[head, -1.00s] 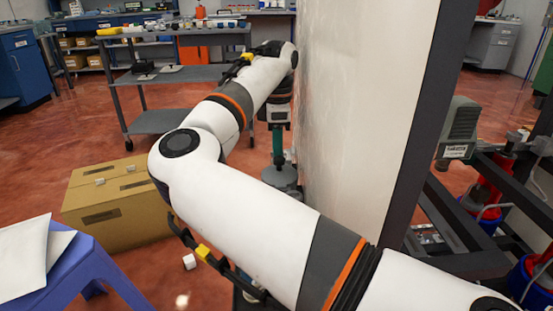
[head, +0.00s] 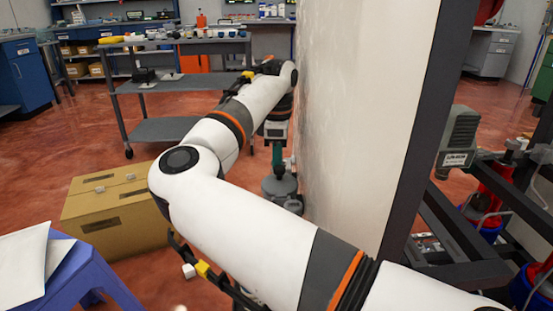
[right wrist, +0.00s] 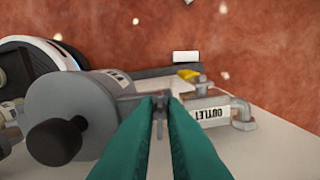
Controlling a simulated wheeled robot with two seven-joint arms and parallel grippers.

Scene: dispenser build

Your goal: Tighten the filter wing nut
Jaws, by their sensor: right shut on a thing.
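My right gripper (head: 278,160) reaches down beside the tall pale panel (head: 360,110). In the right wrist view, its two teal fingers (right wrist: 160,105) are closed together on a small grey metal piece (right wrist: 160,118), which looks like the filter wing nut; the fingers cover most of it. Right beside it is a grey round filter housing (right wrist: 75,100) with a black knob (right wrist: 55,140). The housing (head: 280,186) shows below the gripper in the head view. My left gripper is not in view.
In the right wrist view, a pipe labelled OUTLET (right wrist: 210,115) ends in a grey elbow (right wrist: 242,115). Dark frame rails (head: 450,235) and a grey motor-like unit (head: 458,140) stand right of the panel.

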